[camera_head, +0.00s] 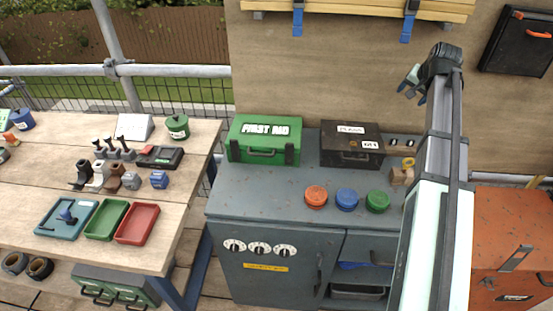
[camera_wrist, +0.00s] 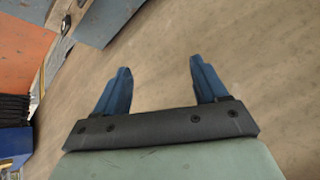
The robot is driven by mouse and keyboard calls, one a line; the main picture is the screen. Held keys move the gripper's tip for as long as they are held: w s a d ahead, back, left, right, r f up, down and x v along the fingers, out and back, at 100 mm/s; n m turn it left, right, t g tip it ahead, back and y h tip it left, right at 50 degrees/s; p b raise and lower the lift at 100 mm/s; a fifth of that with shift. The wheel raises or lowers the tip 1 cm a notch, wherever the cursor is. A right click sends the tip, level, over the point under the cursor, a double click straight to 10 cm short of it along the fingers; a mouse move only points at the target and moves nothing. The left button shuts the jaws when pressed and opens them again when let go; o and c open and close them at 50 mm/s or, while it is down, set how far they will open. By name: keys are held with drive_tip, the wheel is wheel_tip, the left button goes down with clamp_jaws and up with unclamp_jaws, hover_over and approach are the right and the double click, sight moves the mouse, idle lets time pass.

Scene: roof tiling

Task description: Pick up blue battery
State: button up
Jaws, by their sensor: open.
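A small blue block (camera_head: 159,179) that looks like the blue battery stands on the wooden table at the left, at the right end of a row of small items. My gripper (camera_head: 411,92) is raised at the upper right, in front of the wooden wall and far from the block. In the wrist view, its two blue fingers (camera_wrist: 160,66) are apart with nothing between them. The blue block does not show in the wrist view.
Teal (camera_head: 47,231), green (camera_head: 106,221) and red (camera_head: 137,224) trays lie in front of the row. A green first aid box (camera_head: 264,141), a black box (camera_head: 351,146) and red, blue and green round buttons sit on the grey cabinet (camera_head: 270,200). A gap separates table and cabinet.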

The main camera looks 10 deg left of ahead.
drive_tip(key=s+a+f+n, duration=0.1)
drive_tip(key=a+n, duration=0.1)
drive_tip(key=a, duration=1.3)
drive_tip(key=s+a+f+n+g, duration=0.1)
drive_tip(key=a+n, duration=0.2)
drive_tip(key=a, duration=1.3)
drive_tip(key=s+a+f+n+g, duration=0.1)
drive_tip(key=a+n, duration=0.1)
drive_tip(key=a, duration=1.3)
drive_tip(key=shift+s+a+f+n, duration=0.2)
drive_tip(key=shift+f+n, duration=0.1)
drive_tip(key=shift+f, duration=0.1)
drive_tip(key=s+a+f+n+g, duration=0.1)
drive_tip(key=s+a+n, duration=0.35)
drive_tip(key=a, duration=0.45)
drive_tip(key=s+a+f+n+g, duration=0.1)
drive_tip(key=s+a+n, duration=0.3)
drive_tip(key=a, duration=0.6)
drive_tip(key=n+g, duration=0.3)
drive_tip(key=n, duration=0.5)
hover_over(157, 174)
drive_tip(key=f, duration=0.9)
drive_tip(key=shift+s+a+f, duration=0.1)
drive_tip(key=shift+a, duration=0.1)
drive_tip(key=shift+d+f, duration=0.2)
drive_tip(key=shift+f, duration=2.5)
drive_tip(key=c, duration=1.2)
drive_tip(key=shift+r, duration=0.1)
